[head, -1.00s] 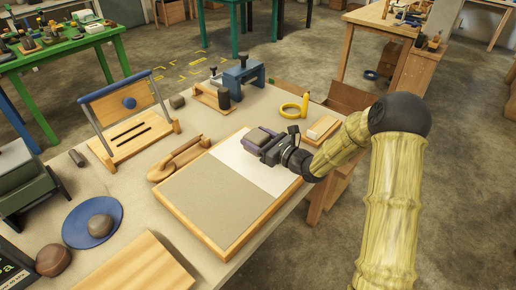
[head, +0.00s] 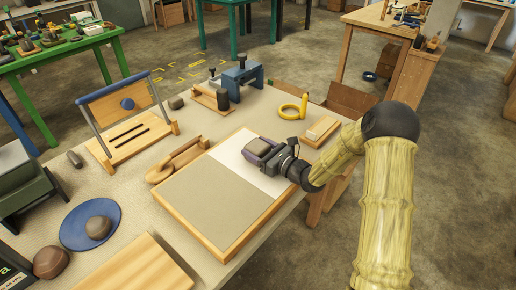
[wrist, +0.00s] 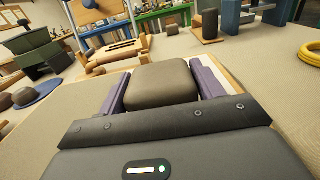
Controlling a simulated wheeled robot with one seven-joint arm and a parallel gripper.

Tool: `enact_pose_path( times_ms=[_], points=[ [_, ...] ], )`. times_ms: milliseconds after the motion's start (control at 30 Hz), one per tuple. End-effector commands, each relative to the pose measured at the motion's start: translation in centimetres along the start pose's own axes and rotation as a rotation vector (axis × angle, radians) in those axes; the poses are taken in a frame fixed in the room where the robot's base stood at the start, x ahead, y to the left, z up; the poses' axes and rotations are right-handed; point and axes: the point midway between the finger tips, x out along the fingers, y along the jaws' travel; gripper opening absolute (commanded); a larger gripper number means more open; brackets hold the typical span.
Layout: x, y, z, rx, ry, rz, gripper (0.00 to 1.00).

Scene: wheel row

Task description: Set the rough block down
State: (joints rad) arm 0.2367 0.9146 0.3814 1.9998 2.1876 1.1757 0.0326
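My gripper (head: 259,149) has purple fingers on both sides of a grey-brown block with rounded edges (wrist: 160,84). In the wrist view the fingers lie close against the block's left and right sides, and it fills the space between them. In the head view the block is low over the white half (head: 235,158) of a wood-framed board, near its right edge. The other half of the board is grey (head: 210,195) and bare. The block's underside is hidden, so I cannot tell whether it touches the white surface.
A wooden plane-like tool (head: 178,160) lies left of the board. A yellow ring (head: 292,112) and a small wooden block with a pale top (head: 320,128) are beyond it. A blue plate (head: 75,238) holds a round stone-like lump (head: 98,227). A slotted wooden rack (head: 128,135) stands at the back left.

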Motion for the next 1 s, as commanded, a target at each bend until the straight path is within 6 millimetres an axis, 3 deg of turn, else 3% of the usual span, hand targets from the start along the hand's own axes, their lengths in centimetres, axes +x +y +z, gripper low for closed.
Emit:
enact_pose_path(
  times_ms=[100,467,667,1000],
  points=[
    [-0.1,-0.1,0.0,0.0,0.0,-0.002,0.85],
    [-0.1,-0.1,0.4,0.0,0.0,-0.002,0.85],
    [-2.8,-0.2,0.3,0.0,0.001,-0.005,0.85],
    [-9.5,-0.2,0.3,0.0,0.002,-0.006,0.85]
  ],
)
